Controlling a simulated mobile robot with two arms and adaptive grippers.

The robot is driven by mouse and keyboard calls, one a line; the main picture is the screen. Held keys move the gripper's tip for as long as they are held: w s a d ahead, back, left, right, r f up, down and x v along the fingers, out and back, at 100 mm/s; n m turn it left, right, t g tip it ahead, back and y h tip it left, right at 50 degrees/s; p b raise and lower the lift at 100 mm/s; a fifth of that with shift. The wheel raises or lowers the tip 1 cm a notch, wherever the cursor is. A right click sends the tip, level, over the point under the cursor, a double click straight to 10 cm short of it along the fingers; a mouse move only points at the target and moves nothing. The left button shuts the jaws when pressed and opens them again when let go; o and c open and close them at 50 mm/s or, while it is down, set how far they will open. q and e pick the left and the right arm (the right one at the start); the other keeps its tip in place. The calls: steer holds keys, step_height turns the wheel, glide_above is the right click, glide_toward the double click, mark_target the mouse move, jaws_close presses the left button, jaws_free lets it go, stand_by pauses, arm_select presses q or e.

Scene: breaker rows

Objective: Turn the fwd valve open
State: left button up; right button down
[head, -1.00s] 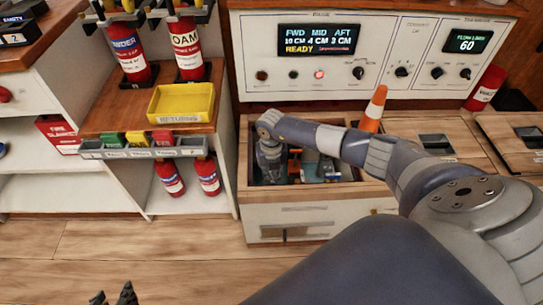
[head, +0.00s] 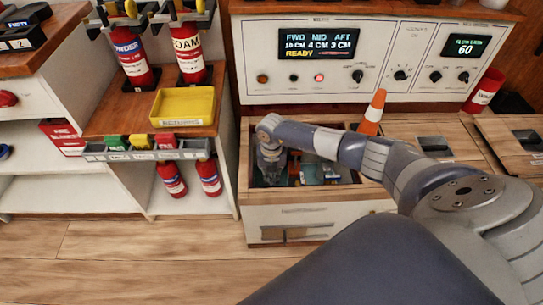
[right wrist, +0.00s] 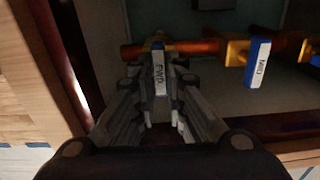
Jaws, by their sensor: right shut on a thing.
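The handle lies crosswise to a copper pipe (right wrist: 195,48) in the right wrist view. The mid valve handle (right wrist: 258,66), also blue and white, stands on a brass body to the right, untouched. In the head view the gripper (head: 270,178) is mostly hidden by my wrist and the compartment's rim. My left gripper is out of view.
A panel (head: 318,45) behind reads FWD 10 CM, MID 4 CM, AFT 3 CM and READY, with a red light lit. A yellow tray (head: 183,105) and red extinguishers (head: 190,52) are at left.

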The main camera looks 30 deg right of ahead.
mark_target(271, 180)
steer(key=c, duration=1.6)
jaws_free()
steer(key=shift+c, duration=0.2)
step_height(271, 180, up, 12)
steer(key=shift+a, duration=0.1)
